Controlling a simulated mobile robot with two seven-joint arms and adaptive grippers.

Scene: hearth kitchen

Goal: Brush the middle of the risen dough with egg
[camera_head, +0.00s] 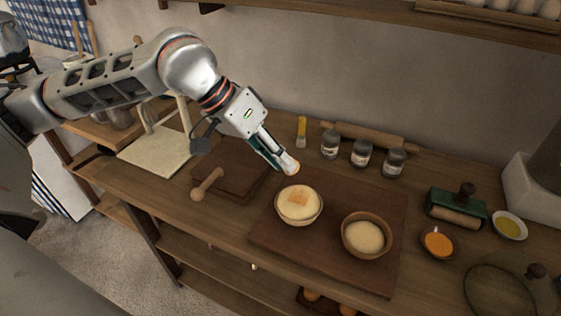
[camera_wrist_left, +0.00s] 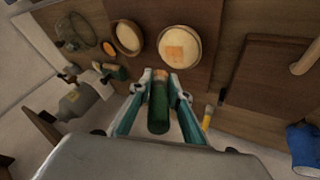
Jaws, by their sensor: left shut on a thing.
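A bowl of pale, domed dough (camera_head: 298,203) stands on the brown board, with a squarish orange patch on its middle. It also shows in the wrist view (camera_wrist_left: 181,48). A second bowl of plain pale dough (camera_head: 366,237) stands to its right. My left gripper (camera_head: 283,160) is shut on a thick green-handled tool with a tan end, seemingly a brush (camera_wrist_left: 159,108). Its tip is just behind and above the patched dough, apparently apart from it. A small bowl of orange liquid (camera_head: 437,242), looking like egg, stands at the right. My right gripper is not in view.
A yellow-handled brush (camera_head: 301,132), several jars (camera_head: 361,153) and a rolling pin (camera_head: 376,136) lie behind the board (camera_head: 330,188). A green roller (camera_head: 457,208) and a yellow-liquid bowl (camera_head: 509,226) stand right; a wooden mallet-like tool (camera_head: 207,184) lies left.

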